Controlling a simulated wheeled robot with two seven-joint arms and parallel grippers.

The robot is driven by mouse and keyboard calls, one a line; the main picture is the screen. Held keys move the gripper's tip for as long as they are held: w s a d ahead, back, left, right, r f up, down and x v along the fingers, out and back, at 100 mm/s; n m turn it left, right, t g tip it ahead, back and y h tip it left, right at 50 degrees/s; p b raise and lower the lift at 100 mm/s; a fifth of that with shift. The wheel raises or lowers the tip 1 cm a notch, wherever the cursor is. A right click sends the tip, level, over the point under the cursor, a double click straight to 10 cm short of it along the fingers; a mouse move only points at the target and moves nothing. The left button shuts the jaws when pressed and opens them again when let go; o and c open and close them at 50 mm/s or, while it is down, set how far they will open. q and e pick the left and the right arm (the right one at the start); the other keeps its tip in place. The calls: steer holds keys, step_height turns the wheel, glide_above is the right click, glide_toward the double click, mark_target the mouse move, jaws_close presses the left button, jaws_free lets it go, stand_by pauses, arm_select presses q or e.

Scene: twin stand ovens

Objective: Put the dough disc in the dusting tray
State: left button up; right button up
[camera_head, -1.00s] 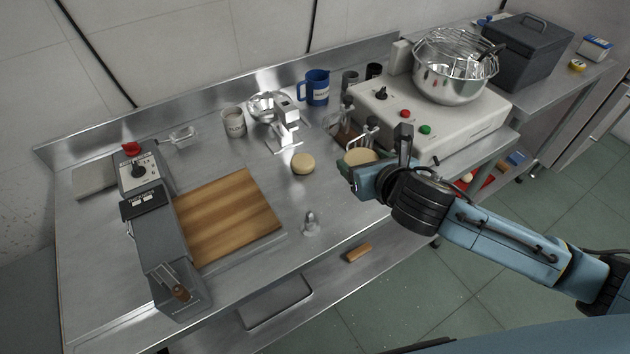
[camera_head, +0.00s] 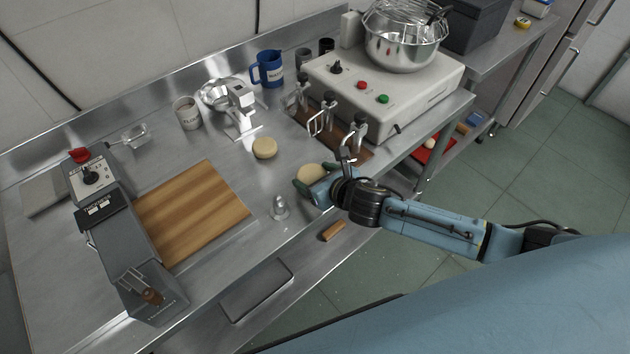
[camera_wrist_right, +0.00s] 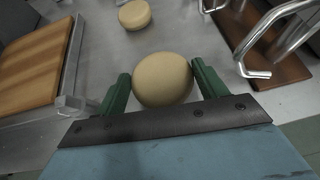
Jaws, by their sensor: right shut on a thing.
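My right gripper (camera_head: 313,180) is shut on a pale round dough disc (camera_head: 310,173) over the front part of the steel table. In the right wrist view the held disc (camera_wrist_right: 162,80) sits between the two green fingers, which touch its sides. A second pale disc (camera_head: 264,148) lies on the table behind and left of it, and also shows in the wrist view (camera_wrist_right: 134,14). A shallow grey metal tray (camera_head: 256,290) lies below the tabletop's front edge; I cannot tell whether it is the dusting tray. My left gripper is not in view.
A small metal tool (camera_head: 280,208) stands near the front edge, left of my right gripper. A wooden board (camera_head: 192,212), a grey machine (camera_head: 130,250) and a scale (camera_head: 238,112) stand to the left. Metal-handled tools on a brown holder (camera_head: 343,138) stand close behind the gripper.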

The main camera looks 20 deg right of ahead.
steer(key=shift+f, duration=0.8)
steer(key=shift+f, duration=0.1)
steer(key=o, duration=1)
steer(key=shift+s+r, duration=0.1)
steer(key=shift+r, duration=0.1)
steer(key=p+v, duration=0.2)
steer(key=v, duration=0.9)
steer(key=shift+s+r, duration=0.15)
steer(key=shift+s, duration=0.2)
steer(key=shift+d, duration=0.1)
